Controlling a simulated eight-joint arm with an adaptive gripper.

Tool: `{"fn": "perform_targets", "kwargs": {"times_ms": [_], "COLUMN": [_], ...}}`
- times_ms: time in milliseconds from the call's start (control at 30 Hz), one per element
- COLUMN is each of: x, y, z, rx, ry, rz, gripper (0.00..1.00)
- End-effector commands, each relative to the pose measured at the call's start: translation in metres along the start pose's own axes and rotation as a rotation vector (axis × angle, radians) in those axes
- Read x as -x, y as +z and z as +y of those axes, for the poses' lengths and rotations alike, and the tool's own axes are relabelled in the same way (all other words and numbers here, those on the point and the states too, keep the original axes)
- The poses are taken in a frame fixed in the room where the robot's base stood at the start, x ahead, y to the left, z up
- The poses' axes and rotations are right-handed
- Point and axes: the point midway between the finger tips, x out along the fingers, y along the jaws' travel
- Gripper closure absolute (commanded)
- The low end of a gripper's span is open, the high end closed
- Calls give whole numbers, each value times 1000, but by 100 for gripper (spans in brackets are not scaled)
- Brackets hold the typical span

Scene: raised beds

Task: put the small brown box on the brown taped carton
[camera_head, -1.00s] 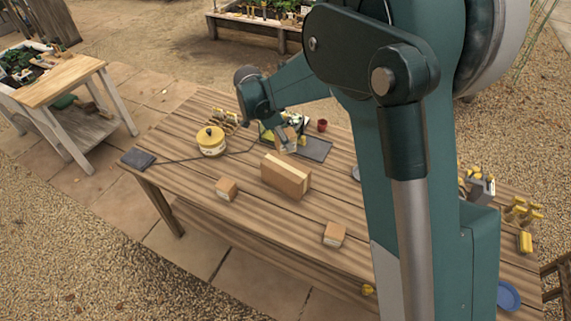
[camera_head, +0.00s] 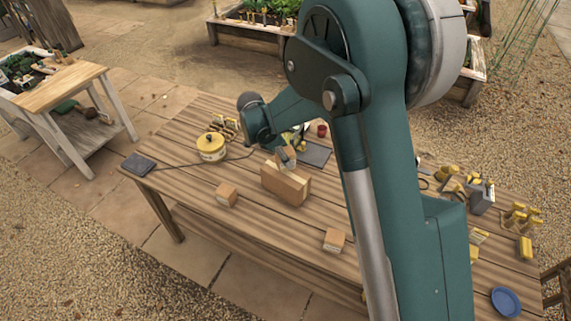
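The brown taped carton (camera_head: 285,184) lies on the wooden table, near its middle. My gripper (camera_head: 285,158) points down at the carton's back upper edge. It appears shut on a small brown box (camera_head: 281,151), which is partly hidden by the fingers. The held box is at or just above the carton's top; I cannot tell whether they touch. Two other small brown boxes rest on the table: one (camera_head: 226,195) left of the carton, one with a pale label (camera_head: 334,240) to its front right.
A yellow pot (camera_head: 211,148) and a dark flat pad (camera_head: 138,164) are on the table's left. A dark tray (camera_head: 315,155) and a red cup (camera_head: 321,130) are behind the carton. A blue plate (camera_head: 506,301) is at the right. The table front around the boxes is clear.

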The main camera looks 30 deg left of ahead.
Motion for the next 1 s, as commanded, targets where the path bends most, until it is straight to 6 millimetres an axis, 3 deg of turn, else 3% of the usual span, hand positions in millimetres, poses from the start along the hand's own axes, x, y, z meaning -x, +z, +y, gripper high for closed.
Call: {"fn": "perform_targets", "kwargs": {"times_ms": [400,900,933,1000], "x": [-31,-37,-37,-36], "y": [13,15,15,15], "z": [0,0,0,0], "rx": [0,0,0,0], "ry": [0,0,0,0], "rz": [0,0,0,0], "gripper": [78,78,63,53]}}
